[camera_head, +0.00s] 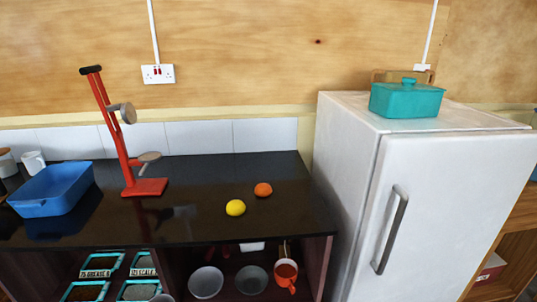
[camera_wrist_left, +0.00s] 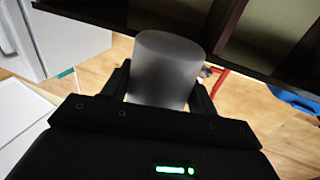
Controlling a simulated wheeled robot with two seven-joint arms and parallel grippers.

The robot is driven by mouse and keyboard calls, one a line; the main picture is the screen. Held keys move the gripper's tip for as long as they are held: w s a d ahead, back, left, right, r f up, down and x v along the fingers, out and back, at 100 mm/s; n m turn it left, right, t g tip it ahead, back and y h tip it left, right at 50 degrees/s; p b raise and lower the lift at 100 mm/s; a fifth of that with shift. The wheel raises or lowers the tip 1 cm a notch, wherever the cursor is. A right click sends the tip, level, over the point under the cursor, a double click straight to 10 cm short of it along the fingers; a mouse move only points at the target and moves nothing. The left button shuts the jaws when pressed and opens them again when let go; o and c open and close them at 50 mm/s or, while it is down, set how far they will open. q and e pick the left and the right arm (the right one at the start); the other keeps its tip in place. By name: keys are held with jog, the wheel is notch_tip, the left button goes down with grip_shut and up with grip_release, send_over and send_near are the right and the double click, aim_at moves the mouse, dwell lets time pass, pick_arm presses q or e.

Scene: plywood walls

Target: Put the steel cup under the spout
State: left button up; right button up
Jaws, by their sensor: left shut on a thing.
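The steel cup (camera_wrist_left: 165,68) is a plain grey cylinder in the left wrist view. My left gripper (camera_wrist_left: 163,88) is shut on it, with one dark finger on each side. In the head view my grippers do not show, and I cannot make out the cup for certain. A red stand (camera_head: 128,150) stands on the black counter in the head view, with a black top end and two grey round parts, one above the other. I cannot tell whether either part is the spout. My right gripper is in neither view.
On the black counter (camera_head: 285,222) are a blue bin (camera_head: 55,188), a lemon (camera_head: 235,208) and an orange (camera_head: 263,190). Bowls and an orange mug (camera_head: 285,272) sit on the shelf below. A white fridge (camera_head: 440,210) with a teal dish (camera_head: 405,99) stands right. The counter's right part is mostly clear.

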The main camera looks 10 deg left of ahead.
pick_arm(q)
jog(key=w+d+r+h, duration=0.1)
jog(key=w+d+r, duration=0.9)
jog(key=r, duration=0.1)
jog(key=shift+w+d+m, duration=0.3)
jog(key=shift+d+m, duration=0.05)
jog(key=shift+m, duration=0.05)
